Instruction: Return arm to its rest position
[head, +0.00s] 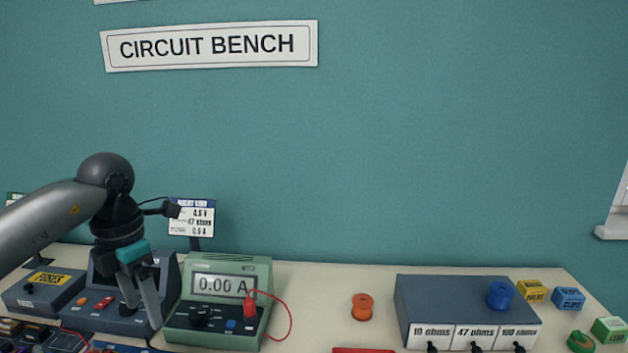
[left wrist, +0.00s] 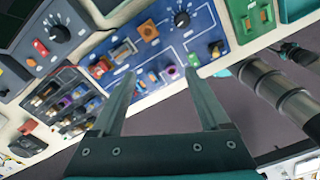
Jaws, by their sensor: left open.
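My left gripper (head: 143,312) hangs fingers down at the left, in front of a dark blue-grey instrument and beside the green meter (head: 218,292), which reads 0.00 A. In the left wrist view my left gripper (left wrist: 163,78) is open, with nothing between its fingers. A blue circuit board (left wrist: 150,55) with several parts lies beyond the fingertips. The left arm reaches in from the left edge with its elbow raised. My right gripper is not visible in the head view.
A grey resistor box (head: 445,300) with a blue spool (head: 500,295) on it stands at the right. An orange spool (head: 362,307) sits on the bench (head: 320,300). A red lead (head: 290,318) loops beside the meter. A small sign (head: 192,218) stands behind the gripper. The middle bench has free room.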

